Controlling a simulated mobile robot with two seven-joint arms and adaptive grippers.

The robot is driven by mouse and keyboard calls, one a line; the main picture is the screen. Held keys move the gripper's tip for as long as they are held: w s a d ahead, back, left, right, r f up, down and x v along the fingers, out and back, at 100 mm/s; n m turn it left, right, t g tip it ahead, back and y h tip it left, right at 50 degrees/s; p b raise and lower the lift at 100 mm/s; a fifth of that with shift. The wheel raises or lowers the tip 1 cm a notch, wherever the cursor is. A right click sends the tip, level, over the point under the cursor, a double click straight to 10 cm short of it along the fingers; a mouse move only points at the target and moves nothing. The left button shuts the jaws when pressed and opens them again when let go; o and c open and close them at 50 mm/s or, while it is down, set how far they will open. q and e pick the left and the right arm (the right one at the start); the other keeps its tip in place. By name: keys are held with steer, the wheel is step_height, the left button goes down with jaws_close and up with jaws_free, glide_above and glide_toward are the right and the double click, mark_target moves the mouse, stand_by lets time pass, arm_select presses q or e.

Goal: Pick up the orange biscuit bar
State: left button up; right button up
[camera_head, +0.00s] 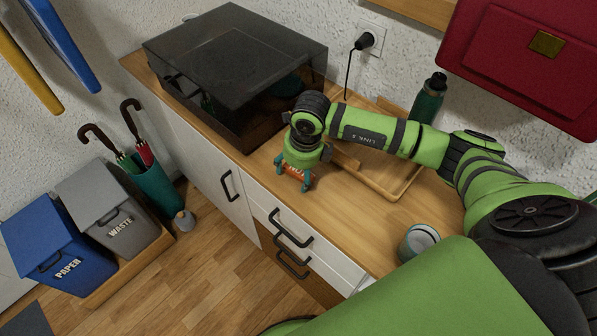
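My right gripper (293,175) points down at the front edge of the wooden counter, at the end of the green arm that comes in from the right. Its two teal fingers are apart. A small orange object, which looks like the orange biscuit bar (293,170), shows between them, low at the counter top. The gripper body hides part of it. I cannot tell whether the fingers press on it or whether it is clear of the counter. My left gripper is not in view.
A dark smoky-lidded box (235,50) stands left of the gripper. A wooden tray (385,190) lies behind and right of it, under my arm. A green bottle (428,100) stands at the back, a jar (418,241) near the front. Drawers with dark handles (290,228) lie below.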

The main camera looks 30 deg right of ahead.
steer(key=shift+s+r, duration=0.1)
steer(key=c, duration=0.8)
steer(key=shift+c, duration=0.9)
